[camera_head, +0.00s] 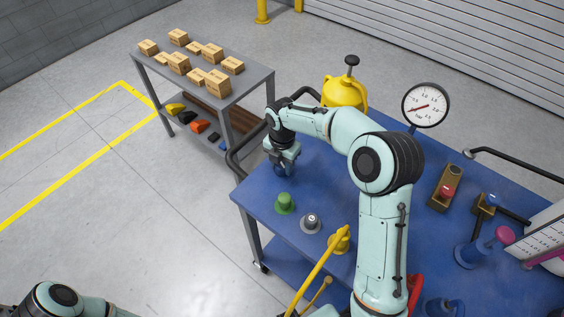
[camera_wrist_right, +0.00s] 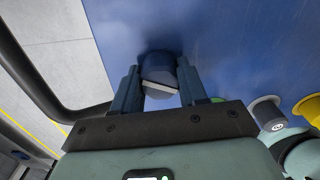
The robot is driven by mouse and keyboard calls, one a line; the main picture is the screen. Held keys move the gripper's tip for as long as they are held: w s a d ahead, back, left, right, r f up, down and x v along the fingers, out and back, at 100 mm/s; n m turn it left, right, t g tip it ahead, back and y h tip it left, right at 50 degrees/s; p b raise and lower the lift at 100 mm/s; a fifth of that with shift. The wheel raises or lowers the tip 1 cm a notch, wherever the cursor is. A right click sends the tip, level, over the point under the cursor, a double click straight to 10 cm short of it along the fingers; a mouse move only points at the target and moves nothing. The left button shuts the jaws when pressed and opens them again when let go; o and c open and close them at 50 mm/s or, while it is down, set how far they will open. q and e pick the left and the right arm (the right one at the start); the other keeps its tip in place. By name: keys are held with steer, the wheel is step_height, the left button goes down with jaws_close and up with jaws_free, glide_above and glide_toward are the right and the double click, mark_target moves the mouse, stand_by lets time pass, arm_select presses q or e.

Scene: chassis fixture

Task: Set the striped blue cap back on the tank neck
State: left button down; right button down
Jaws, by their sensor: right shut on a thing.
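My right gripper (camera_head: 284,163) is low over the left end of the blue table, pointing down. It is shut on the blue cap (camera_head: 281,171), which is mostly hidden by the fingers in the head view. In the right wrist view the cap (camera_wrist_right: 160,68) sits between the two fingers (camera_wrist_right: 158,92), with a pale band on its near side. I cannot tell whether it touches the tabletop. A white tank with scale marks (camera_head: 545,236) is cut off at the right edge; I cannot make out its neck. My left gripper is out of view.
A green cap (camera_head: 284,204), a grey cap (camera_head: 311,222) and a yellow cap (camera_head: 339,241) stand in a row near the blue table's (camera_head: 330,185) front edge. A yellow vessel (camera_head: 345,92) and gauge (camera_head: 426,105) stand behind. Black rails (camera_head: 243,150) edge the table.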

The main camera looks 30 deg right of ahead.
mark_target(283, 164)
steer(key=shift+f, duration=0.2)
steer(key=c, duration=0.6)
jaws_free()
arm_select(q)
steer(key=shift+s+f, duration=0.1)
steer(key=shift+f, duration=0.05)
arm_select(e)
steer(key=shift+b, duration=0.3)
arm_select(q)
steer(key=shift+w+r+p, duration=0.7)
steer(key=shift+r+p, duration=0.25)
arm_select(e)
step_height(283, 164, up, 14)
steer(key=shift+f, duration=0.25)
steer(key=shift+s, duration=0.15)
